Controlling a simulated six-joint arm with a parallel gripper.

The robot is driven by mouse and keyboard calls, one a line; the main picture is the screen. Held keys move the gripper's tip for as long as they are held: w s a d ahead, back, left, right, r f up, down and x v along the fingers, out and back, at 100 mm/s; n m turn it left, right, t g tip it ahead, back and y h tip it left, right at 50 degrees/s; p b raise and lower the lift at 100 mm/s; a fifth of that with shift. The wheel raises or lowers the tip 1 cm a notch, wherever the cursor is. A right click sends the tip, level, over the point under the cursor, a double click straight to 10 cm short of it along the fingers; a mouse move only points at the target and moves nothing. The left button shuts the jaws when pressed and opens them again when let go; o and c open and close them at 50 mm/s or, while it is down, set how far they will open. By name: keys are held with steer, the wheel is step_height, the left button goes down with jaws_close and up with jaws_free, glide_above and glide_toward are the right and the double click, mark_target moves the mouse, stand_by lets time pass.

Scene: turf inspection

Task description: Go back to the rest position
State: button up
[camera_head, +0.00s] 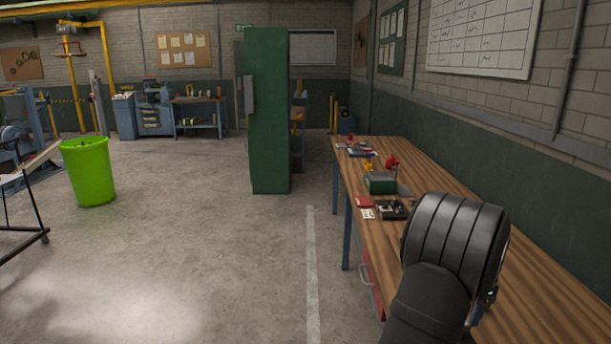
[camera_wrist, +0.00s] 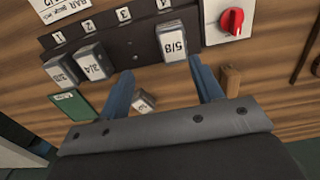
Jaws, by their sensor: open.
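My gripper (camera_wrist: 165,83) shows in the wrist view with its two blue fingers apart. A small grey block with a white label (camera_wrist: 144,103) lies on the wooden bench between and below the fingers; its label is hard to read, and I see no contact. Past the fingertips is a dark rack (camera_wrist: 118,40) with slots numbered 1 to 4. It bears blocks marked 3/8 (camera_wrist: 62,70), 3/4 (camera_wrist: 93,63) and 5/8 (camera_wrist: 173,44); the place under 3 looks empty. In the head view my black arm hangs over the bench and the gripper is hidden.
The workbench (camera_head: 540,285) runs along the right wall, with a green box (camera_head: 380,183) and small items farther back. A red knob on a white plate (camera_wrist: 231,20) is right of the rack. A green cabinet (camera_head: 268,110) and green bin (camera_head: 88,172) stand across open floor.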

steer(key=shift+s+f, duration=0.15)
steer(key=shift+s, duration=1.05)
steer(key=shift+s+f, duration=0.1)
steer(key=shift+s, duration=1.05)
